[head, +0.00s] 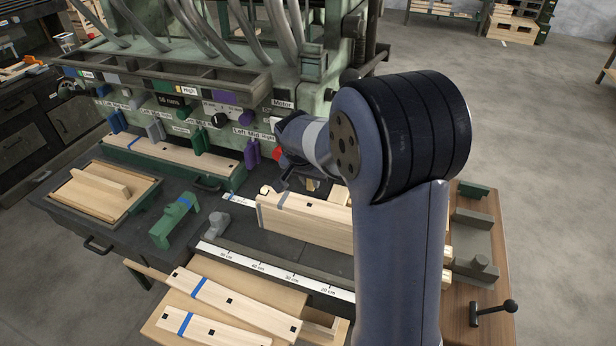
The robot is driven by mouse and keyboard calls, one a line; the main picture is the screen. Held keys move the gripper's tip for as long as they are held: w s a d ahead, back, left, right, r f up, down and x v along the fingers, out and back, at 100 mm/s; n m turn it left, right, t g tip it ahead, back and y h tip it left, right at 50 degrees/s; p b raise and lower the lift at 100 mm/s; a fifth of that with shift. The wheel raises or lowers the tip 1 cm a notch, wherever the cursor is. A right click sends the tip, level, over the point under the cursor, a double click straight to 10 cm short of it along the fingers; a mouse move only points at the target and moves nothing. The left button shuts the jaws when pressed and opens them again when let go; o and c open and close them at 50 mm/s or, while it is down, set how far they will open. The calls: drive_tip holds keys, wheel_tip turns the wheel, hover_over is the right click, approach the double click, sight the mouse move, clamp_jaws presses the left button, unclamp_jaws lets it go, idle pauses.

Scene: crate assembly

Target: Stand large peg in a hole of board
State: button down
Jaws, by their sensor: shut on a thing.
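My gripper (298,181) is at the middle of the head view, pointing down just above the near work area, partly hidden by my own wrist. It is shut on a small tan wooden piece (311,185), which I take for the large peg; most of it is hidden. I cannot tell whether the peg touches this board. More pale boards with blue bands and dark square holes lie at the front left (235,300).
A green machine with coloured knobs and a control panel (185,110) stands close behind my gripper. A wooden tray (103,190), a green bracket (175,222) and a grey clamp piece (217,224) sit on the left. A ruler strip (275,272) crosses in front. A wooden bench with a lever (493,312) is at right.

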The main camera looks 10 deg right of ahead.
drive_tip(key=shift+s+a, duration=0.15)
drive_tip(key=shift+a, duration=0.1)
drive_tip(key=shift+f, duration=0.15)
wheel_tip(320, 180, down, 5)
drive_tip(key=b, duration=0.3)
drive_tip(key=shift+f+b, duration=0.1)
drive_tip(key=shift+b, duration=0.35)
drive_tip(key=shift+f+b, duration=0.15)
drive_tip(key=shift+b, duration=0.45)
idle(0.9)
drive_tip(key=c, duration=1.3)
unclamp_jaws()
drive_tip(key=shift+o, duration=0.2)
